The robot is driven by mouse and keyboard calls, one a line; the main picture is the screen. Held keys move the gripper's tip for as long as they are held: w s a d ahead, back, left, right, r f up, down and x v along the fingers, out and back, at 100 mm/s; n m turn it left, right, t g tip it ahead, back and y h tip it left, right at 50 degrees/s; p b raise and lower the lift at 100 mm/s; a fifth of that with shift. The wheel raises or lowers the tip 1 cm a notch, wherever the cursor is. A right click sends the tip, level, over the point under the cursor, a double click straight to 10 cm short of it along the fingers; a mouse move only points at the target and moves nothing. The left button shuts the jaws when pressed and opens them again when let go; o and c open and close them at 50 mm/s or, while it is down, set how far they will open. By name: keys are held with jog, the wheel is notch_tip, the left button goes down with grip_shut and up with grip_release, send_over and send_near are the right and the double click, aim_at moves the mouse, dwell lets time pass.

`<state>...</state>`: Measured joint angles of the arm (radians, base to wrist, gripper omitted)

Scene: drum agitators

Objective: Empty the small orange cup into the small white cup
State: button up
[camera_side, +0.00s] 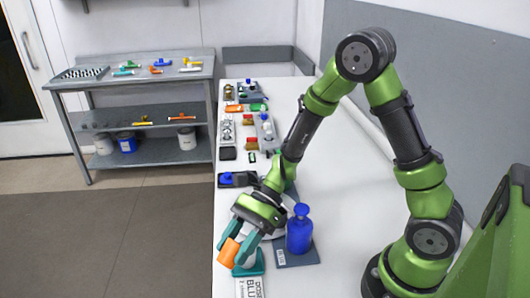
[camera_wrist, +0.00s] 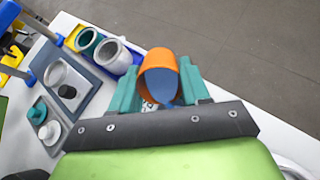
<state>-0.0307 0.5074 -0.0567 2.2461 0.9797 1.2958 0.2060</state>
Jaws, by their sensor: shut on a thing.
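My gripper (camera_side: 240,248) is shut on the small orange cup (camera_side: 229,251), which is tilted in the side view, low over the near end of the bench. In the wrist view the orange cup (camera_wrist: 158,58) sits between the teal fingers, with something blue (camera_wrist: 160,86) inside it. A small whitish cup-like thing (camera_side: 248,262) shows just under the fingers in the side view, partly hidden. I cannot tell which is the task's white cup.
A blue bottle (camera_side: 300,232) stands on a dark mat (camera_side: 297,254) right of my gripper. Several small items line the bench's left side farther back. The bench (camera_side: 335,185) is clear right of them. A grey shelf (camera_side: 150,112) stands apart at left.

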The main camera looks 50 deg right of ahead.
jog(key=shift+d+r+y, duration=0.2)
jog(key=shift+y, duration=1)
dwell(0.8)
jog(key=shift+y, duration=0.9)
jog(key=shift+d+r, duration=0.25)
jog(key=shift+r, duration=0.95)
jog(key=shift+d+r, duration=0.2)
jog(key=shift+r, duration=1.05)
jog(key=shift+d+r+y, duration=0.1)
jog(key=shift+r+y, duration=0.4)
jog(key=shift+y, duration=0.2)
